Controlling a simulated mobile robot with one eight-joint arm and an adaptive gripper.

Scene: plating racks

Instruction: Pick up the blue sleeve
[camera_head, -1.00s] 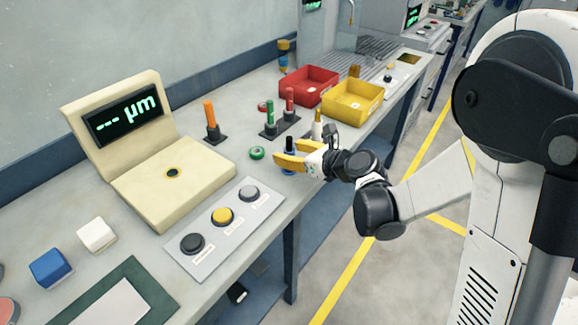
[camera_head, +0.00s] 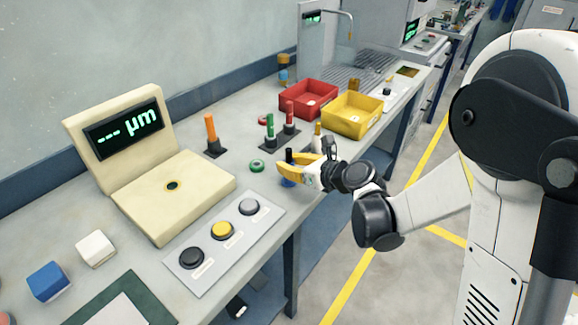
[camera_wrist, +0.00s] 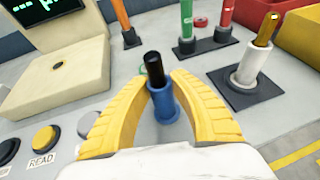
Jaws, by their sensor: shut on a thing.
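The blue sleeve (camera_wrist: 166,104) is a short blue tube with a black peg or rod (camera_wrist: 154,69) standing up out of its top. It is between the yellow fingers of my gripper (camera_wrist: 162,80) in the wrist view, and the fingers are shut on it. In the head view my gripper (camera_head: 289,167) is low over the bench near its front edge, and the blue sleeve (camera_head: 288,183) shows just under the fingers. I cannot tell whether the sleeve touches the bench.
A white sleeve on a dark base (camera_wrist: 257,66) stands close on the right. Green (camera_wrist: 187,25) and red (camera_wrist: 224,20) sleeves stand behind. A green ring (camera_head: 257,166) lies to the left. Red (camera_head: 308,97) and yellow (camera_head: 352,112) bins are further back. The button panel (camera_head: 222,230) is in front.

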